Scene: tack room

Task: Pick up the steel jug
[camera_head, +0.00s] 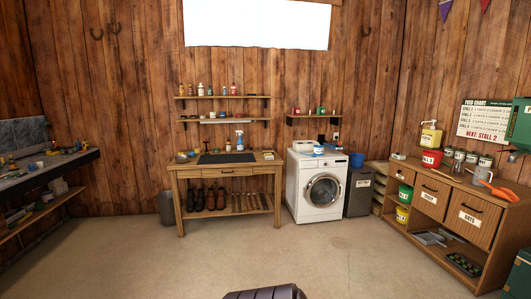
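Neither of my grippers shows in the head view.
A red tub (431,158) and a yellow pump bottle (431,136) stand left of the jug, an orange scoop (498,190) to its right. A washing machine (319,186) and a workbench (225,168) line the back wall. The middle floor is clear.

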